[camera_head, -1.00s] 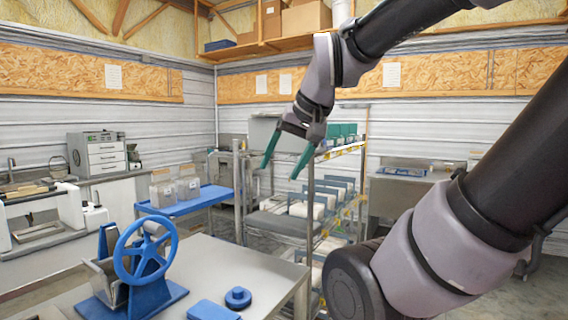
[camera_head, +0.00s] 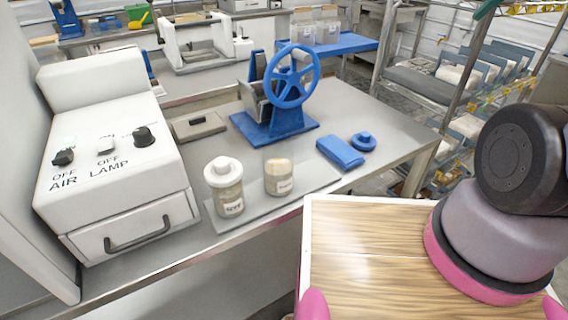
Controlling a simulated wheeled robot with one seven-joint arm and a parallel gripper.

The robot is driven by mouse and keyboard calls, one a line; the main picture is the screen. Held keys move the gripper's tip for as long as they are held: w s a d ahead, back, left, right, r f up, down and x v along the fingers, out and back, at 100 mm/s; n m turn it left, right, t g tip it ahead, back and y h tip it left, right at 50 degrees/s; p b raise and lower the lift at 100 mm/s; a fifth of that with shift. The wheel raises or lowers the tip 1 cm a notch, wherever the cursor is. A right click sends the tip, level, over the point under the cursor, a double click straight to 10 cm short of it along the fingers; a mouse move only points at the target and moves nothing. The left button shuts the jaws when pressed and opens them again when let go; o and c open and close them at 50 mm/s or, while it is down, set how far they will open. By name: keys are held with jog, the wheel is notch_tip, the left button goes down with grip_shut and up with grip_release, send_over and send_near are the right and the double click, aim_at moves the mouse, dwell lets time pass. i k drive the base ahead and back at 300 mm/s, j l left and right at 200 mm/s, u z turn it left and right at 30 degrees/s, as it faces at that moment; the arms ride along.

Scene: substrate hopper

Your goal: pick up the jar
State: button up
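Two small jars stand upright side by side on a flat grey plate (camera_head: 265,205) at the front of the steel table. The left jar (camera_head: 228,196) has a wide white lid, cloudy contents and a dark-lettered label. The right jar (camera_head: 278,180) is shorter, with a beige top and a small label. I cannot tell which one the task means. The rest of my gripper is out of frame, and nothing held is visible.
A white control box (camera_head: 110,150) with knobs and a drawer stands left of the jars. A blue hand-wheel press (camera_head: 275,120) stands behind them. A blue block (camera_head: 339,153) and a blue round knob (camera_head: 363,141) lie to the right. A wire rack (camera_head: 465,95) stands beyond.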

aim_at(278, 161)
jog(key=k+j+u, duration=0.1)
jog(key=u, duration=1.1)
jog(key=j+u, duration=0.45)
jog(key=j, duration=0.25)
jog(key=i+j+u, duration=0.15)
jog(key=j+u, duration=0.35)
jog(key=j, duration=0.15)
jog(key=i+j, duration=0.1)
jog(key=j, duration=0.4)
jog(key=i+j, duration=0.1)
jog(key=j, duration=0.35)
jog(key=z, duration=2.4)
jog(key=i+l+u, duration=0.25)
jog(key=u, duration=0.15)
jog(key=i+l+u, duration=0.15)
jog(key=l+u, duration=0.25)
jog(key=j, duration=0.1)
